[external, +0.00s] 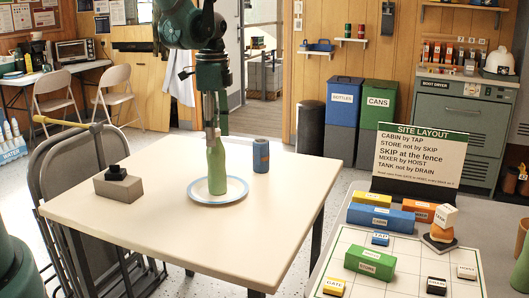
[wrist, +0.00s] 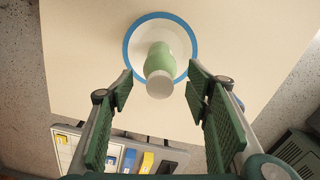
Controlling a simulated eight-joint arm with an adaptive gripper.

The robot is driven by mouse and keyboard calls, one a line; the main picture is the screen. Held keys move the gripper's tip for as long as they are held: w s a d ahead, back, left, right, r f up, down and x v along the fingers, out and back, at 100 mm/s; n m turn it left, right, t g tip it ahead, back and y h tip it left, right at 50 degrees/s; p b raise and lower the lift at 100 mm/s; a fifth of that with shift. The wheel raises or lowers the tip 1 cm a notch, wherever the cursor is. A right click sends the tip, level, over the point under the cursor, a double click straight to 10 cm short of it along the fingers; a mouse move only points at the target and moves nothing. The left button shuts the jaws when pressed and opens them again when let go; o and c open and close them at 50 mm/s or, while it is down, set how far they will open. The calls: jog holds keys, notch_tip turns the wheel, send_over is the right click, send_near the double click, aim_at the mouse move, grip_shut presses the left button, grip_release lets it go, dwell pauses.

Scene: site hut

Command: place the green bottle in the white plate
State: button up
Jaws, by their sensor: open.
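The green bottle (external: 217,172) stands upright on the white plate (external: 238,192), which has a blue rim and lies on the cream table. In the wrist view the bottle (wrist: 160,62), with its pale cap towards the camera, shows over the plate (wrist: 160,15). My gripper (external: 213,135) points down at the bottle's top. In the wrist view my gripper (wrist: 159,92) is open, its green-padded fingers apart on either side of the bottle's cap, with a visible gap on each side. The plate's middle is partly hidden by the bottle.
A blue can (external: 261,155) stands just right of the plate. A grey block with a black top (external: 118,186) sits at the table's left. A second table with coloured blocks and a site layout sign (external: 420,160) is at right. The table's front is clear.

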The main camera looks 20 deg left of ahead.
jog(key=shift+r, duration=1.35)
jog(key=shift+r, duration=0.1)
jog(key=shift+s+r, duration=0.15)
jog(key=shift+r, duration=0.05)
jog(key=s+a+r+n+t, duration=0.35)
jog(key=s+r+n, duration=0.35)
jog(key=s+r, duration=0.7)
jog(key=s+a+r+n+t, duration=0.2)
jog(key=s+n, duration=0.2)
jog(key=s, duration=0.4)
jog(key=s+a+r+n+t, duration=0.1)
jog(key=s+n, duration=0.3)
jog(key=s, duration=0.4)
jog(key=shift+a+r+t, duration=0.35)
jog(key=shift+a+r, duration=0.4)
jog(key=shift+r, duration=0.1)
